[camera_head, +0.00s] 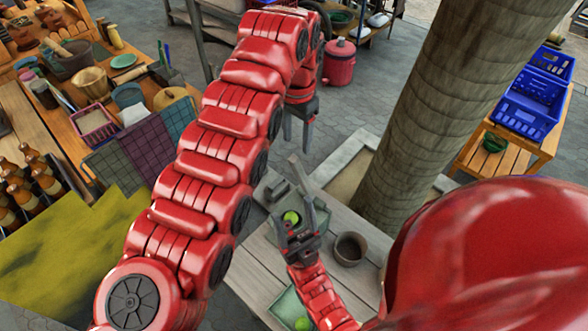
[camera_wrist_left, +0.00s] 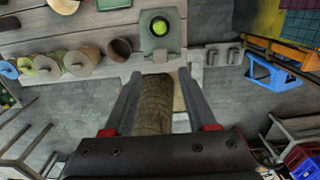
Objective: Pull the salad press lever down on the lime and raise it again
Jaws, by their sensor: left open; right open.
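A green lime (camera_head: 291,216) sits in the dark cup of the grey-green salad press on the wooden bench. In the left wrist view the lime (camera_wrist_left: 160,26) and the press base (camera_wrist_left: 148,46) lie beyond my fingertips. I cannot clearly make out the lever. My left gripper (camera_head: 297,133) hangs open and empty, well above and behind the press; its spread fingers also show in the left wrist view (camera_wrist_left: 158,80). My right gripper (camera_head: 296,208) is open close beside the press and partly covers it; whether it touches the press is unclear.
A brown bowl (camera_head: 350,248) stands right of the press. A green tray (camera_head: 284,303) with another lime is at the near edge. A thick tree trunk (camera_head: 430,110) rises behind the bench. Grey block-like posts (camera_wrist_left: 221,57) stand beside the press.

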